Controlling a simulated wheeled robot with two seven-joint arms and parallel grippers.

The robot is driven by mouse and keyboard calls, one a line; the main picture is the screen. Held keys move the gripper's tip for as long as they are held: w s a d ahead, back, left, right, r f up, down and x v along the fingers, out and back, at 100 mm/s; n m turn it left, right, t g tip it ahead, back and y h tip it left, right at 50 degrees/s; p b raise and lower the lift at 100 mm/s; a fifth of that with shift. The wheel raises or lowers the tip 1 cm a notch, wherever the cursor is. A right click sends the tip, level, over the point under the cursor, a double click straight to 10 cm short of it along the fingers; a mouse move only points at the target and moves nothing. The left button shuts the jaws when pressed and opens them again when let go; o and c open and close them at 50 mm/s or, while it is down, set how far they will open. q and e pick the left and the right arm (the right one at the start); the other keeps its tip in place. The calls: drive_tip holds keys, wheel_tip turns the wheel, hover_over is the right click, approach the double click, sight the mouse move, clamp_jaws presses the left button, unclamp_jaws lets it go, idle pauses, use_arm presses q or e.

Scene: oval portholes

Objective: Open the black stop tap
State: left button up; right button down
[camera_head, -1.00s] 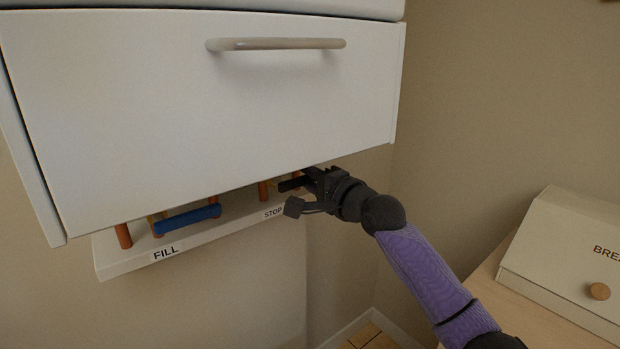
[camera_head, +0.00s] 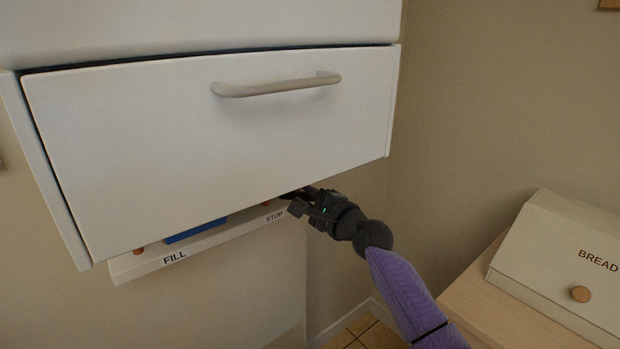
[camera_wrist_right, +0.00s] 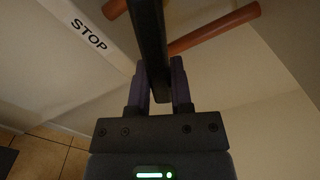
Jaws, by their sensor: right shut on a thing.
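The black stop tap's lever (camera_wrist_right: 150,35) shows in the right wrist view as a long dark bar between my fingers, beside the STOP label (camera_wrist_right: 88,34). My right gripper (camera_wrist_right: 158,80) is shut on this lever. In the head view my right gripper (camera_head: 298,199) reaches in from the right under the white cabinet, near the STOP end of the white board (camera_head: 225,238). The cabinet front hides the tap there. Orange-brown pipes (camera_wrist_right: 215,28) run behind the lever in the wrist view. My left gripper is not in view.
The white cabinet front (camera_head: 200,140) with its bar handle (camera_head: 275,88) hangs low over the board. A blue tap handle (camera_head: 196,231) sits by the FILL label (camera_head: 175,258). A bread box (camera_head: 560,255) stands on a wooden counter at the right.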

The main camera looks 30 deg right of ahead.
drive_tip(key=m+p, duration=0.1)
drive_tip(key=f+m, duration=0.1)
drive_tip(key=m, duration=0.1)
drive_tip(key=shift+a+p, duration=0.35)
drive_tip(key=shift+a, duration=0.05)
use_arm(q)
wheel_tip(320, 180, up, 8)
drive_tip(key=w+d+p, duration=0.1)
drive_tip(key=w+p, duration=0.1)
drive_tip(key=p, duration=0.3)
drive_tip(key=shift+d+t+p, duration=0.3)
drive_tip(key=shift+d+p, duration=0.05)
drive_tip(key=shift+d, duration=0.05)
use_arm(e)
drive_tip(key=shift+s+a+f+m, duration=0.1)
drive_tip(key=shift+a+f+m, duration=0.45)
drive_tip(key=shift+m, duration=1.1)
drive_tip(key=shift+s+a+f+m, duration=0.15)
drive_tip(key=shift+a+m, duration=0.7)
drive_tip(key=shift+m, duration=0.85)
drive_tip(key=shift+w+a+f+m, duration=0.1)
drive_tip(key=shift+a+f+m, duration=0.45)
drive_tip(key=shift+m, duration=1.1)
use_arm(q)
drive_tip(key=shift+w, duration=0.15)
use_arm(e)
drive_tip(key=shift+a+r, duration=0.1)
drive_tip(key=shift+a, duration=0.1)
drive_tip(key=c, duration=0.5)
unclamp_jaws()
